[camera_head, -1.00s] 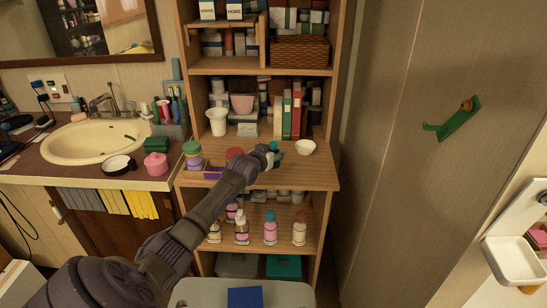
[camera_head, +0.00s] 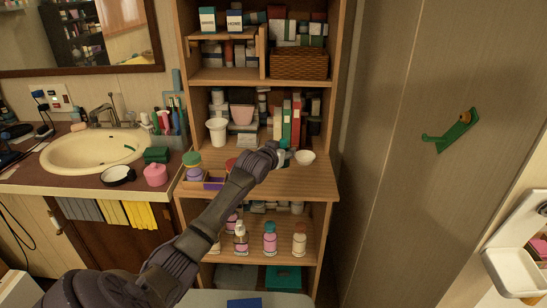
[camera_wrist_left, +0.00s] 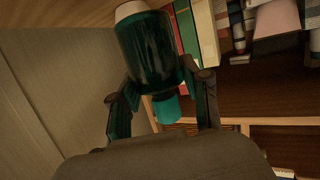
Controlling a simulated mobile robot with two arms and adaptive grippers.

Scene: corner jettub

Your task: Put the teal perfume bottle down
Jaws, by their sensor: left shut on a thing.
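The teal perfume bottle (camera_wrist_left: 150,50) is dark glossy teal with a pale end and a brighter teal end. In the left wrist view it sits between the two fingers of my left gripper (camera_wrist_left: 166,85), which is shut on it. In the head view my left gripper (camera_head: 270,152) is over the projecting middle shelf board (camera_head: 270,183), just left of a white bowl (camera_head: 305,157). The wrist hides most of the bottle there. I cannot tell whether the bottle touches the board. My right gripper is not in view.
Left of the gripper are stacked jars (camera_head: 193,165) and a purple-lined tray (camera_head: 212,181). Behind stand a white cup (camera_head: 217,131), a pink pot (camera_head: 241,114) and upright books (camera_head: 291,122). The board's front right part is bare. A wall panel (camera_head: 400,170) is right of the shelf.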

